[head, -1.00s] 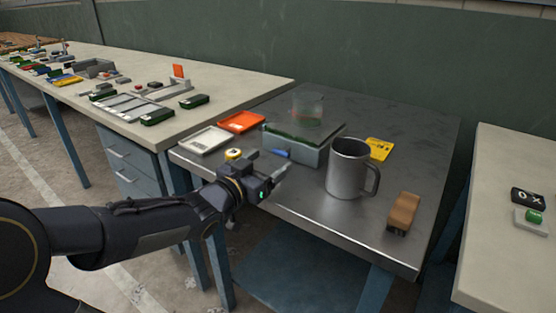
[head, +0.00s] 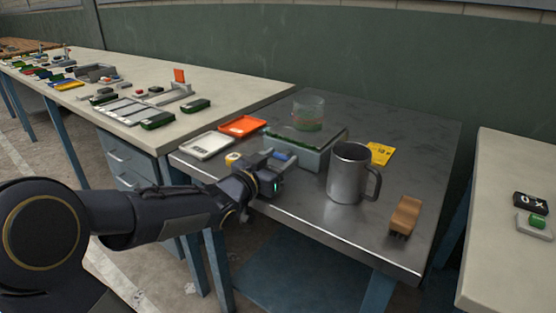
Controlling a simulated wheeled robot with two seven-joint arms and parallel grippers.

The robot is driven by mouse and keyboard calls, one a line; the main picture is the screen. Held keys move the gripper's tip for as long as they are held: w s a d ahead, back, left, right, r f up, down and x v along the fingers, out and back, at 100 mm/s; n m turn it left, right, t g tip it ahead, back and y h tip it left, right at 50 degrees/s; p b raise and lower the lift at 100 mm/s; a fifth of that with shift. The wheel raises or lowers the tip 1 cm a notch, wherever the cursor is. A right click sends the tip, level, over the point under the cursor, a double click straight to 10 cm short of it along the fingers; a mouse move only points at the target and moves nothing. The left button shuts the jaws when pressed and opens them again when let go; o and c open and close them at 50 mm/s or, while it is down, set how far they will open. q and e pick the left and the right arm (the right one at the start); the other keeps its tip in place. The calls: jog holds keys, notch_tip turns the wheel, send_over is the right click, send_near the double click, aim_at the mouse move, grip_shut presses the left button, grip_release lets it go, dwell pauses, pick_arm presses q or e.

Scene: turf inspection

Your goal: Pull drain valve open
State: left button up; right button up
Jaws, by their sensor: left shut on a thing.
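A small blue handle (head: 281,155), which looks like the drain valve, shows low on the box's front left side. My left gripper (head: 277,158) reaches in from the left and is shut on the blue handle. The fingers partly hide the handle, so how far it is pulled cannot be told. My right gripper is not in view.
A metal mug (head: 347,178) stands close to the right of the box, with a yellow card (head: 380,153) behind it. A wooden brush (head: 404,215) lies further right. A white tray (head: 206,147), an orange tray (head: 242,126) and a yellow round item (head: 233,158) lie left.

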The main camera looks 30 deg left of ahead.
aim_at(280, 158)
pick_arm(q)
jog(key=c, duration=0.3)
jog(key=s, duration=0.3)
jog(key=shift+s+a, duration=0.15)
jog(key=shift+s, duration=0.25)
jog(key=shift+f, duration=0.1)
jog(key=o, duration=1.3)
jog(key=shift+o, duration=0.2)
jog(key=shift+s+a, duration=0.1)
jog(key=shift+s, duration=0.45)
jog(key=s+p, duration=0.1)
jog(key=s, duration=0.6)
jog(key=shift+a, duration=0.2)
